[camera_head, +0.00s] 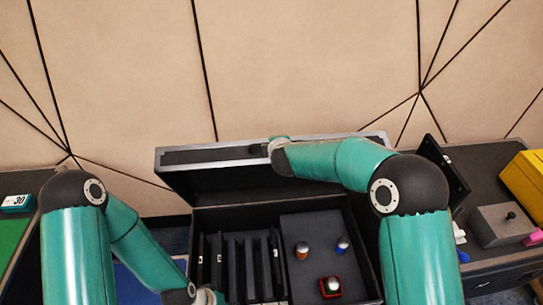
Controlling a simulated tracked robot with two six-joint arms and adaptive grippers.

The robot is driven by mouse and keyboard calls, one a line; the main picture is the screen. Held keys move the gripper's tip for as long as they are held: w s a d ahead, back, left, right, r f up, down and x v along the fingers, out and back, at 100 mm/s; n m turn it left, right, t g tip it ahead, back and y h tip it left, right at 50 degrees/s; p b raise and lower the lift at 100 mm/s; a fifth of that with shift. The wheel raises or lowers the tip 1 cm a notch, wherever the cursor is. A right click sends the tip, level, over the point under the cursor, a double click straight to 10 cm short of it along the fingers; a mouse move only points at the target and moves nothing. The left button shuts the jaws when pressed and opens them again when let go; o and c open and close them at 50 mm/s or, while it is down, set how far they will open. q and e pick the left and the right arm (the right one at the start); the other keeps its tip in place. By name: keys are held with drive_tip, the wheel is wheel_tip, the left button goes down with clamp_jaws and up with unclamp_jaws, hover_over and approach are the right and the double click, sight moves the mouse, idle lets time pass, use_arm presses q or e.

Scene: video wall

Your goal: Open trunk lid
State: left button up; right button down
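The trunk (365,247) is a black case with a silver-edged lid (215,172). The lid is raised and stands tilted up along the back of the trunk, so the inside shows. My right arm reaches across to the lid, and its wrist end (277,146) is at the lid's upper edge near the middle. Its fingers are hidden, so I cannot tell whether they touch or grip the lid. My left arm hangs low at the trunk's front left, and its wrist end (207,297) is at the bottom edge. Its fingers cannot be made out.
Inside the trunk are upright black dividers (245,265) and a panel with several small capped items (302,250). At right, a dark table holds a grey box (497,225) and a yellow case (525,180). A green-topped table (12,232) stands left. A panelled wall is behind.

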drive_tip(key=shift+w+d+r, duration=0.1)
drive_tip(key=shift+w+d, duration=0.15)
drive_tip(key=shift+w, duration=0.25)
drive_tip(key=shift+a, duration=0.1)
drive_tip(key=c, duration=1.2)
unclamp_jaws()
drive_tip(key=shift+s, duration=0.1)
drive_tip(key=shift+a, duration=0.15)
drive_tip(key=shift+s, duration=0.1)
drive_tip(key=v, duration=1.1)
drive_tip(key=shift+s+r, duration=0.3)
